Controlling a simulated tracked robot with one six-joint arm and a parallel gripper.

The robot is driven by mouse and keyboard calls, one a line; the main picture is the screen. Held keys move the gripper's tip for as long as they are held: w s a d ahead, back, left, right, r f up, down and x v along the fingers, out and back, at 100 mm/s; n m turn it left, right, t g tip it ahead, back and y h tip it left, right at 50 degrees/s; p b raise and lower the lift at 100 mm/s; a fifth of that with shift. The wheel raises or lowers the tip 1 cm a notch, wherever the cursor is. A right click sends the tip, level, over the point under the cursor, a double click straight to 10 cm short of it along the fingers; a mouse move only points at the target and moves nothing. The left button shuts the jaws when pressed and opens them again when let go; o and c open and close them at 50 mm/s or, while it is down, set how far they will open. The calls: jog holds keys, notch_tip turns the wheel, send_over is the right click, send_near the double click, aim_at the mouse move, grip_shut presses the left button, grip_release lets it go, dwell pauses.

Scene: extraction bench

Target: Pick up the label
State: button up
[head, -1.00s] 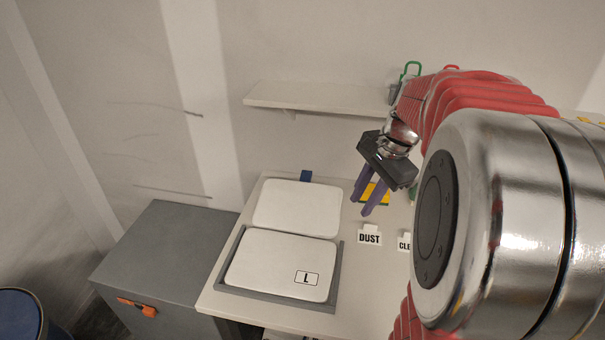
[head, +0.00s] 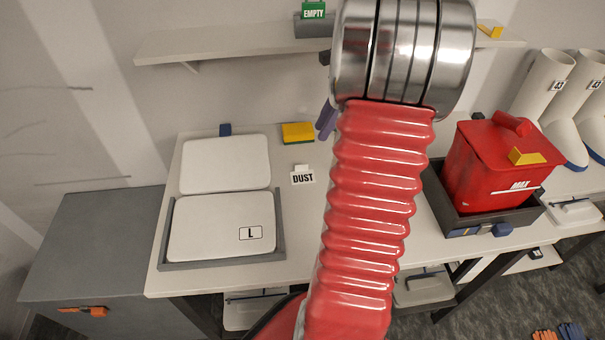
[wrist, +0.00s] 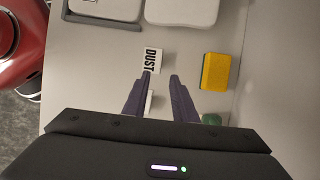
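The white DUST label (head: 303,176) stands on the bench, right of the white pads. It also shows in the wrist view (wrist: 151,60), just ahead of my left fingertip. A second white piece (wrist: 150,100) is partly hidden behind that finger; its text cannot be read. A green EMPTY tag (head: 314,11) is up at the shelf.
A yellow-and-green sponge (head: 297,132) lies behind the DUST label. Two white pads lie to the left, the front one (head: 222,228) marked L in a grey tray (head: 165,248). A red lidded bin (head: 490,165) stands right of my arm. A shelf (head: 225,43) runs above the bench.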

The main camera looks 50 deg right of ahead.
send_near(303, 174)
jog(key=shift+w+a+f, duration=0.1)
jog(key=shift+w+a, duration=0.15)
jog(key=shift+w, duration=0.6)
jog(key=shift+x, duration=2.6)
jog(key=shift+d, duration=0.1)
jog(key=shift+c, duration=0.6)
grip_shut()
